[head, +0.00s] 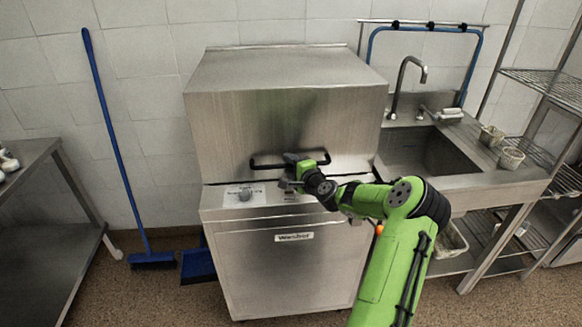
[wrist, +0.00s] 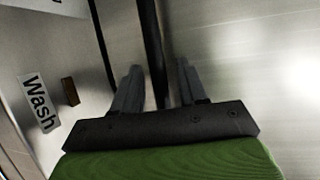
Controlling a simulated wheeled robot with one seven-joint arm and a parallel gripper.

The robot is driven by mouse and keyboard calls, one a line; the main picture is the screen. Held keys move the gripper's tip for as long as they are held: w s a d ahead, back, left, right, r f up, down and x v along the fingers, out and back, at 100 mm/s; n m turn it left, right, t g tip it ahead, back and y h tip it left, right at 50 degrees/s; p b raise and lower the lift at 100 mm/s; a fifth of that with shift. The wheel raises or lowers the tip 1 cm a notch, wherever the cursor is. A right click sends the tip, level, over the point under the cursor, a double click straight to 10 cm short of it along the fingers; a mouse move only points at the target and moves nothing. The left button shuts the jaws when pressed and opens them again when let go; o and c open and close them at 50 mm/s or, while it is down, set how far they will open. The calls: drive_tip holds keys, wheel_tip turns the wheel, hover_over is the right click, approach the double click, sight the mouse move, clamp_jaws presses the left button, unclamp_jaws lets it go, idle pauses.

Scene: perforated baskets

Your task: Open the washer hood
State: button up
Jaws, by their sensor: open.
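The washer hood (head: 280,120) is a steel box-shaped cover on the front-loading body of the washer (head: 290,265); it looks lowered. A dark bar handle (head: 268,165) runs across the hood's lower front, and my gripper (head: 290,178) is at its right part. In the wrist view, the handle (wrist: 150,45) passes between the two fingers of my open gripper (wrist: 157,85). There are gaps beside the bar, and I cannot tell whether either finger touches it. The handle's right part is partly hidden by my gripper in the head view.
A control panel with a knob (head: 245,195) sits below the hood. A steel sink (head: 430,150) with a tap (head: 400,85) adjoins on the right. A steel table (head: 35,215) and a blue broom (head: 117,150) stand on the left. A wire shelf (head: 550,88) is at far right.

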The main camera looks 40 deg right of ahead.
clamp_jaws()
drive_tip(key=shift+r, duration=0.1)
idle(0.3)
